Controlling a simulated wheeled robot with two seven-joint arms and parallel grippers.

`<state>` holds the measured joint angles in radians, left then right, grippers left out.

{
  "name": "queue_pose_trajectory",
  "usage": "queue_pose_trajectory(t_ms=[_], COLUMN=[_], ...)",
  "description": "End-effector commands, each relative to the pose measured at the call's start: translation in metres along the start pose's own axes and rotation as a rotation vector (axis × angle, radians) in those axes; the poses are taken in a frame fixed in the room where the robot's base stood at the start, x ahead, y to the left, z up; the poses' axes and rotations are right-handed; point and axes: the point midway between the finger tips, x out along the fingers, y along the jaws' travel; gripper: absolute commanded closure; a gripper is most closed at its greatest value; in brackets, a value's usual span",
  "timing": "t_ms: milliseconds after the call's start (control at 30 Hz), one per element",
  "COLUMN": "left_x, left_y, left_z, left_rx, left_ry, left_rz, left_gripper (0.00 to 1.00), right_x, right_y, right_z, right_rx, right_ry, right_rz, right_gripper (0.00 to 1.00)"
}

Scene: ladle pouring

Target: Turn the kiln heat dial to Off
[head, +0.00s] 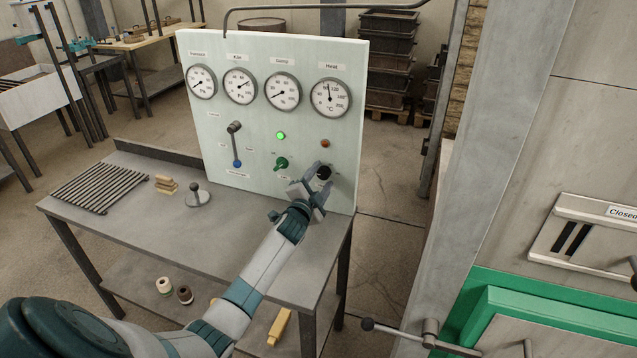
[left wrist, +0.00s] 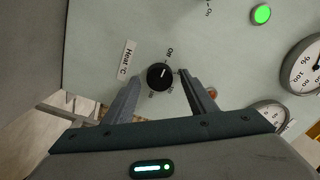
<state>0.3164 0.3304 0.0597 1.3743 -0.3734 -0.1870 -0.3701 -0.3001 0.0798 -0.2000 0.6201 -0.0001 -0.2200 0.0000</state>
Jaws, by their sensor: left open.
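The heat dial (head: 324,172) is a round black knob low on the right of the pale control panel (head: 225,140). In the left wrist view the dial (left wrist: 161,76) has a short white mark, with an "Off" label above it and a "Heat °C" label to its left. Which setting the mark points at is too small to tell surely. My left gripper (head: 313,187) is open in front of the dial. Its fingers (left wrist: 158,88) stand on either side of the dial in the left wrist view, with visible gaps. My right gripper is out of view.
A green lamp (head: 280,135) glows beside a dull red lamp (head: 325,143). A green switch (head: 282,163) and a lever (head: 235,145) sit left of the dial; gauges line the top. The metal bench (head: 130,228) carries rods, small blocks and a knobbed weight. The kiln (head: 560,230) stands right.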

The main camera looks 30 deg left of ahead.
Motion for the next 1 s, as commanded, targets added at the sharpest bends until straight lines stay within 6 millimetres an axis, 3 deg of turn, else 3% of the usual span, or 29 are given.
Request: queue_pose_trajectory(t_ms=[267,433,1000], left_x=[-0.011,-0.029,-0.128], left_y=[0.001,0.002,0.003], left_z=[0.001,0.001,0.002], left_rx=[0.001,0.001,0.001], left_ry=[0.001,0.001,0.000], left_rz=[0.000,0.001,0.001], left_gripper=[0.48,0.48,0.48], right_x=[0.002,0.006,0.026], right_y=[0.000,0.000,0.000], right_z=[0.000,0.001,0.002], right_rx=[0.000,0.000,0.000], right_ry=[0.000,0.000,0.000], right_rz=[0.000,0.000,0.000], right_gripper=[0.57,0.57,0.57])
